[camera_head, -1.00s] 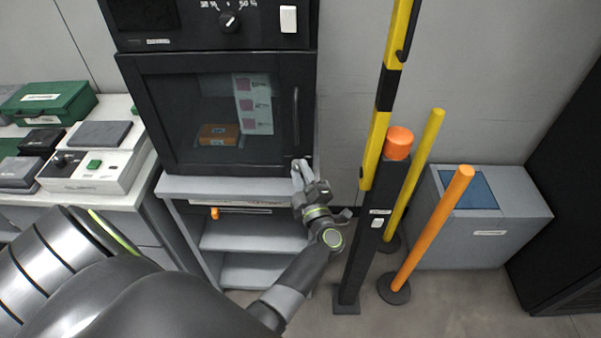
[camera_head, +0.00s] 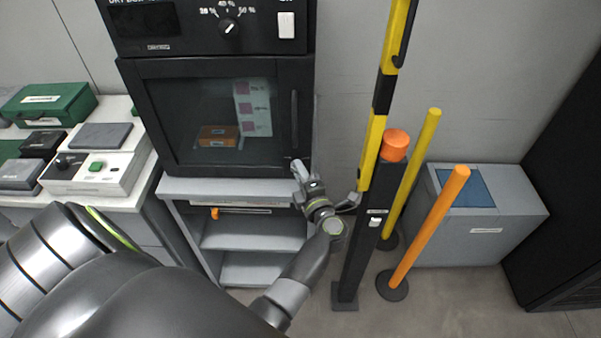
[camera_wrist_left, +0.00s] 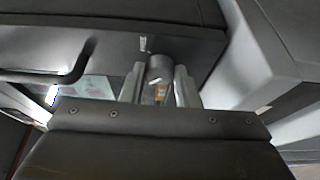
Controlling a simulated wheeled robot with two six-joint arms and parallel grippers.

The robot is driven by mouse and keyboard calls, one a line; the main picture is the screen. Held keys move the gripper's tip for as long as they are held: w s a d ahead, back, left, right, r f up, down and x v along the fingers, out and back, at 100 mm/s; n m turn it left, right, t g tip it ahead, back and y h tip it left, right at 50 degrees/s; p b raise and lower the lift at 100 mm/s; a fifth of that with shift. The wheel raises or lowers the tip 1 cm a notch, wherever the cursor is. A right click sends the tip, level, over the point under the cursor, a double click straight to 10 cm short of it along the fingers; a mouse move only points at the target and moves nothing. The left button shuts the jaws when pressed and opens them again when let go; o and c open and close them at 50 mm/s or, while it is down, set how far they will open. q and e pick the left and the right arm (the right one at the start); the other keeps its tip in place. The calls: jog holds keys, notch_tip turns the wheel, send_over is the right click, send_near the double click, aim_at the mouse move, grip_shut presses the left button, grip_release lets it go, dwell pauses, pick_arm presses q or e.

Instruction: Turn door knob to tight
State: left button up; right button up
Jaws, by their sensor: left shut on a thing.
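The dark cabinet door (camera_head: 225,125) with its glass window is closed. A vertical bar handle (camera_head: 294,122) runs along its right side. My left gripper (camera_head: 298,168) is at the door's lower right corner. In the left wrist view, a grey round knob (camera_wrist_left: 160,66) sits between the two fingers of the left gripper (camera_wrist_left: 160,88), which are shut on it. A short white mark (camera_wrist_left: 143,44) shows on the door frame beside the knob. In the head view the fingers hide most of the knob. My right gripper is not in view.
A grey shelf stand (camera_head: 235,189) carries the cabinet. Right of my left wrist stand a black post with an orange top (camera_head: 396,145), a yellow pole (camera_head: 412,175) and an orange pole (camera_head: 430,228). A grey bin (camera_head: 490,225) stands behind them.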

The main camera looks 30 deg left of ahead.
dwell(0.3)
pick_arm(q)
jog(key=o, duration=1)
jog(key=shift+d, duration=0.1)
